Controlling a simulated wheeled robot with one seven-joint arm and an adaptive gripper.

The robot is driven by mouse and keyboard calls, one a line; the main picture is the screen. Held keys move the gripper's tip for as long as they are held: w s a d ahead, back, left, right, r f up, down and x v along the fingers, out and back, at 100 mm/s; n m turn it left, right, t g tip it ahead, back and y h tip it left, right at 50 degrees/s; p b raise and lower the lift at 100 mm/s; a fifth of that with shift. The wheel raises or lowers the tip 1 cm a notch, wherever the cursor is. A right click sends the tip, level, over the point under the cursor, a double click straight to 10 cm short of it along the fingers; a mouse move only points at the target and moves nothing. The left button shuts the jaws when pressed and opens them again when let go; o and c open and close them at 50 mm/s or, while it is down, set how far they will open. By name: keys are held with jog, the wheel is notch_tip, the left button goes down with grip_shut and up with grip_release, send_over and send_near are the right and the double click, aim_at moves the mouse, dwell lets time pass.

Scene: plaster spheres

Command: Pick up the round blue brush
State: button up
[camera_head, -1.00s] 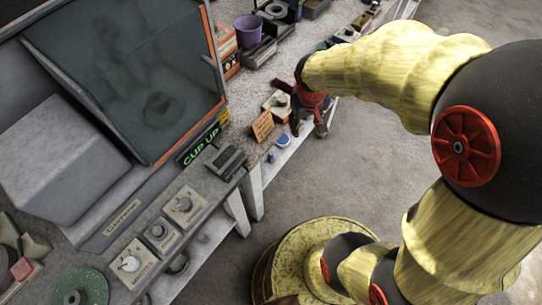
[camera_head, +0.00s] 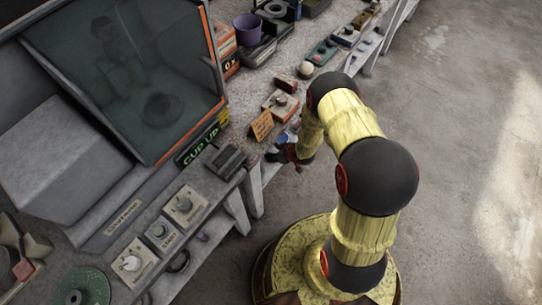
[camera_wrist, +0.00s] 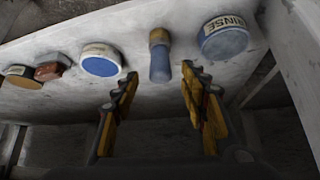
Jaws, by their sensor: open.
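In the wrist view, a small round blue piece with a tan band and top, likely the round blue brush (camera_wrist: 160,62), is on the pale shelf. It lies in line with the gap between the fingers of my gripper (camera_wrist: 159,74). The fingers are spread, with nothing between them, and I cannot tell how far short of it they are. In the head view my gripper (camera_head: 290,157) is low at the bench's front edge. A bit of blue (camera_head: 281,139) shows beside it; the brush cannot be made out there.
A blue-faced round tub (camera_wrist: 101,62) is left of the brush and a RINSE tub (camera_wrist: 223,40) is close on its right. A brown block (camera_wrist: 52,70) is farther left. A shelf upright (camera_wrist: 292,75) stands at the right. In the head view, a card sign (camera_head: 262,125) stands near my gripper.

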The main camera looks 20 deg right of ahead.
jog(key=b+x, duration=0.1)
jog(key=x, duration=0.1)
jog(key=shift+w+a+f, duration=0.1)
jog(key=shift+a+f, duration=0.1)
jog(key=shift+a, duration=0.05)
jog(key=b+x, duration=0.2)
jog(key=x, duration=0.3)
jog(key=shift+d+b, duration=0.15)
jog(key=shift+b, duration=0.25)
jog(key=shift+w+f, duration=0.2)
jog(key=shift+f, duration=0.05)
jog(key=shift+c, duration=1.2)
grip_shut()
